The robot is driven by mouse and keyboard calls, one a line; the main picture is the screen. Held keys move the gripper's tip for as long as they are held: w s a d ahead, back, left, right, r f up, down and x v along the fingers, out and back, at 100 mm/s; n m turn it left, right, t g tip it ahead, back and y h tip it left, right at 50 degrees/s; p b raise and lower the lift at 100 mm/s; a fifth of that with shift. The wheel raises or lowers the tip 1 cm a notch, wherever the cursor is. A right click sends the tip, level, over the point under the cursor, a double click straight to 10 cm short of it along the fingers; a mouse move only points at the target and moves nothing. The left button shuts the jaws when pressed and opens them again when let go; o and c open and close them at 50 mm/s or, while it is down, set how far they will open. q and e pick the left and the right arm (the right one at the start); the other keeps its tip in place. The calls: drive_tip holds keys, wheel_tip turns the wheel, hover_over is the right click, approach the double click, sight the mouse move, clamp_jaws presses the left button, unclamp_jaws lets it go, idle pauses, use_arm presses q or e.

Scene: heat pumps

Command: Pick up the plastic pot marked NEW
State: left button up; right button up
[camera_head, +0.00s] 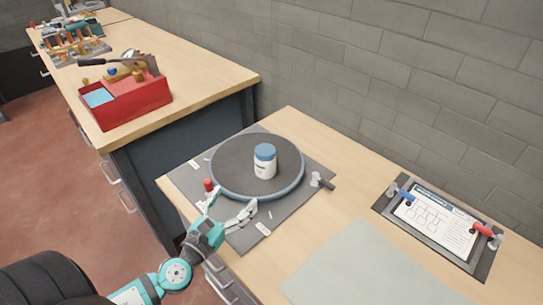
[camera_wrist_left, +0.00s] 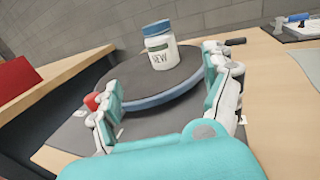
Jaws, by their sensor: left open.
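The plastic pot (camera_head: 264,163) is white with a blue lid and stands upright on a dark round plate (camera_head: 228,172) with a blue-grey rim. In the left wrist view the pot (camera_wrist_left: 161,52) shows the letters NEW on its front. My left gripper (camera_head: 232,208) is open and empty at the near edge of the plate, short of the pot. In the left wrist view the fingers (camera_wrist_left: 165,92) are spread, with the pot beyond them, between their tips in the picture. My right gripper is not in view.
A red knob (camera_head: 208,184) stands beside the plate, near a left finger. A grey clamp (camera_head: 318,180) is to its right. A red toolbox (camera_head: 135,105) sits on the other bench. A clipboard (camera_head: 435,222) lies at right, beyond a pale mat (camera_head: 365,268).

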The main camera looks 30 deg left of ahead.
use_arm(q)
drive_tip(key=p, duration=0.2)
approach(260, 167)
drive_tip(key=w, duration=0.3)
drive_tip(key=shift+r, duration=0.3)
drive_tip(key=w, duration=0.3)
drive_tip(key=w+p, duration=0.1)
drive_tip(key=w, duration=0.1)
drive_tip(key=shift+f, duration=0.3)
drive_tip(key=shift+w, duration=0.15)
drive_tip(key=w, duration=0.5)
drive_tip(key=shift+d+f+p, duration=0.15)
drive_tip(key=shift+p, duration=0.15)
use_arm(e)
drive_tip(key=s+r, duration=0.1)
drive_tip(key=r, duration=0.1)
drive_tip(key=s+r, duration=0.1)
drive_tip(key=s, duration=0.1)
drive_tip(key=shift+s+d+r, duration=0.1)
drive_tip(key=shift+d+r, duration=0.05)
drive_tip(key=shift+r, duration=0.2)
use_arm(q)
drive_tip(key=shift+s, duration=0.1)
drive_tip(key=shift+c, duration=0.4)
drive_tip(key=c, duration=1.1)
drive_tip(key=shift+c, duration=0.9)
drive_tip(key=shift+r, duration=0.2)
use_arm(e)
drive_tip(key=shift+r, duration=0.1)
